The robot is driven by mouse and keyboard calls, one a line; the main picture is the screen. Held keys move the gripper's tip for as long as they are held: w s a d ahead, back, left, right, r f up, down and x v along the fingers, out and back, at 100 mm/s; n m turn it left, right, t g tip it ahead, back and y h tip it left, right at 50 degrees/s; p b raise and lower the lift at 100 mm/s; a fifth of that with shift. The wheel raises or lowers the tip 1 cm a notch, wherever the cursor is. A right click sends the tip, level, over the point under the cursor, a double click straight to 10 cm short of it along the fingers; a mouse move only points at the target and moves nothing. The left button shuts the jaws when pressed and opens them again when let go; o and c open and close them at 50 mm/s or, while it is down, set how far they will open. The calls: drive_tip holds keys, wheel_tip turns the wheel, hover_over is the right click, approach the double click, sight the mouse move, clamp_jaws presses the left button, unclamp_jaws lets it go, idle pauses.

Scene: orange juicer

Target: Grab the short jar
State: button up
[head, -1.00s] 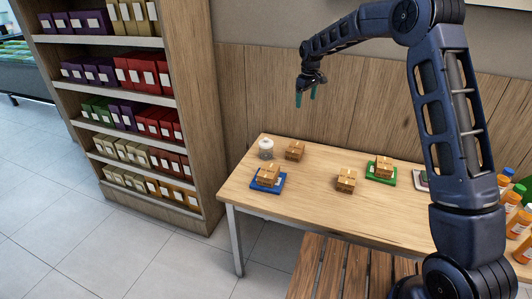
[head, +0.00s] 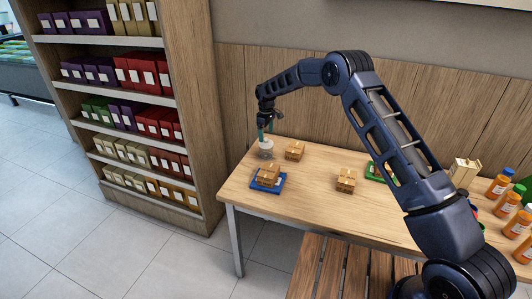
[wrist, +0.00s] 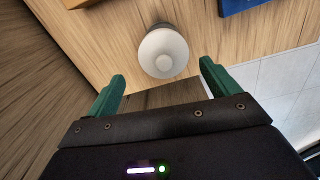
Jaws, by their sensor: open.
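The short jar (head: 266,150) is a small whitish jar with a pale lid, standing at the far left corner of the wooden table (head: 225,190). In the wrist view the jar (wrist: 163,52) shows from above, with a round white lid and a small knob, just ahead of the fingertips and between their lines. My gripper (head: 265,132) points down right above the jar in the head view. Its green fingers (wrist: 160,82) are spread open with nothing between them. Whether the fingertips touch the jar I cannot tell.
A cardboard box (head: 295,151) stands close to the right of the jar. A third box (head: 346,181) stands further right. A wooden wall panel (head: 235,100) rises behind the table.

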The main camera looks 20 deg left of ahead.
sight(266, 142)
drive_tip(key=f, duration=0.8)
drive_tip(key=shift+s+d+f, duration=0.15)
drive_tip(key=shift+s+f, duration=0.15)
drive_tip(key=shift+f, duration=0.05)
drive_tip(key=c, duration=1.2)
